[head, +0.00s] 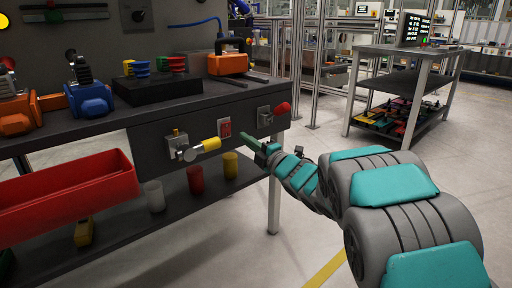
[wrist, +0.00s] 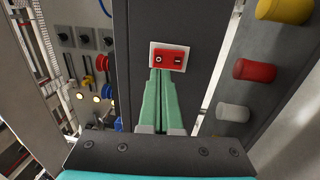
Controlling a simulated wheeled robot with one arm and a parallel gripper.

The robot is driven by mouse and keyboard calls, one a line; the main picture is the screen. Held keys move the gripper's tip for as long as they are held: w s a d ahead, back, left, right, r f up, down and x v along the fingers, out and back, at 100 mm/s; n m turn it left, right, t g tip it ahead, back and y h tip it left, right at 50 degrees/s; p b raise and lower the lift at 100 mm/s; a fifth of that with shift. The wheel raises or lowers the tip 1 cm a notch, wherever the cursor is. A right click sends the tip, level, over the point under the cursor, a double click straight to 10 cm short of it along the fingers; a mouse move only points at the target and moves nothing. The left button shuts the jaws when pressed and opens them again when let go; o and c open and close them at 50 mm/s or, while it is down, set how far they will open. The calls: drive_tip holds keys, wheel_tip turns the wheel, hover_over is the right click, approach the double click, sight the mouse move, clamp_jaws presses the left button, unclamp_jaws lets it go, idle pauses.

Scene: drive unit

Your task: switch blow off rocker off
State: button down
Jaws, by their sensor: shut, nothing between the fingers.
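The red rocker (head: 224,128) sits in a pale plate on the dark front panel of the bench. In the wrist view the rocker (wrist: 168,59) shows a round mark on its left half and a bar mark on its right half. I cannot tell which way it is tilted. My gripper (head: 246,136) has green fingers, shut and empty, pointing at the panel just right of the rocker in the head view. In the wrist view the fingertips of my gripper (wrist: 161,73) overlap the plate's lower edge, below the round mark. I cannot tell whether they touch.
Left of the rocker, a valve with a yellow handle (head: 210,145) sticks out. Right of it is a fitting with a red knob (head: 282,108). A red bin (head: 66,190) hangs at the left front. Cups stand on the lower shelf. The floor to the right is open.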

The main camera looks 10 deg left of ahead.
sight(228, 126)
drive_tip(key=x, duration=0.6)
drive_tip(key=shift+w+a+f, duration=0.1)
drive_tip(key=shift+w+a, duration=0.05)
drive_tip(key=shift+a, duration=0.05)
drive_tip(key=shift+w+a+r+g+p, duration=0.15)
drive_tip(key=shift+r+g+p, duration=0.15)
drive_tip(key=shift+r+p, duration=0.55)
drive_tip(key=shift+f, duration=0.6)
